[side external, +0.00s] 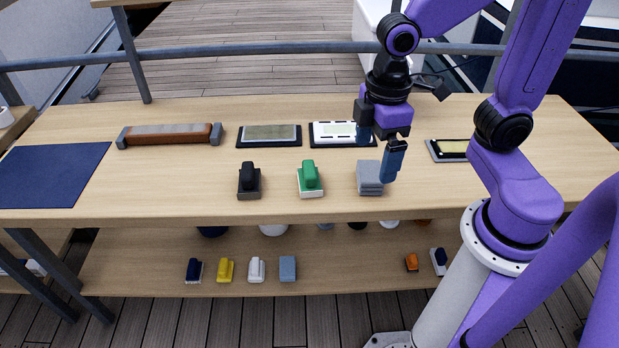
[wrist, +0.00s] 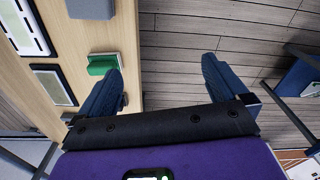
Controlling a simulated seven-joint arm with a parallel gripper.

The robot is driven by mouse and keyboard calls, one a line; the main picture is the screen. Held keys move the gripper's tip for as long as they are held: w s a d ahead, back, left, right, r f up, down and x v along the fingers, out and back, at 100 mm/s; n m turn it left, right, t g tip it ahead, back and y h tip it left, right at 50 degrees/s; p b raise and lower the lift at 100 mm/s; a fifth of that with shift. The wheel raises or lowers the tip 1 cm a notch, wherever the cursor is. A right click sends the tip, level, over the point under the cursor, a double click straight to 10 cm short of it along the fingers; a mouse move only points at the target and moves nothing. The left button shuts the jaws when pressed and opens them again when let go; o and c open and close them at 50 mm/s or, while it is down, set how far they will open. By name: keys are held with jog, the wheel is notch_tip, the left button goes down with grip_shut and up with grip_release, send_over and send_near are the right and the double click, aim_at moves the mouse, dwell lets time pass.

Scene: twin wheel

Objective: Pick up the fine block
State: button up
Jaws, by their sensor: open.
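No block carries a readable label, so I cannot tell which is the fine block. A black-handled block (side external: 249,180), a green-handled block (side external: 310,179) with a pale base, and a grey block (side external: 370,178) stand in a row near the table's front edge. My gripper (side external: 378,148) is open and empty, above the table close to the grey block; one blue finger overlaps its right side in the side view. In the wrist view my gripper (wrist: 160,66) has its fingers wide apart, with the green-handled block (wrist: 103,64) beside the left finger and the grey block (wrist: 90,8) at the top.
Behind the row lie a long brown bar (side external: 170,135), a grey-green plate (side external: 271,134) and a white panel (side external: 341,132). A dark blue mat (side external: 50,175) covers the left end. Several small blocks sit on the lower shelf (side external: 330,275).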

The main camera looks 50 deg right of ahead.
jog(key=w+m, duration=0.1)
jog(key=w, duration=0.9)
send_over(309, 168)
notch_tip(309, 168, down, 2)
jog(key=f, duration=0.1)
jog(key=shift+m, duration=0.4)
jog(key=f, duration=1.1)
jog(key=shift+d+f, duration=0.15)
jog(key=shift+d, duration=0.1)
jog(key=shift+a+f, duration=0.2)
jog(key=shift+f, duration=2.45)
jog(key=c, duration=0.8)
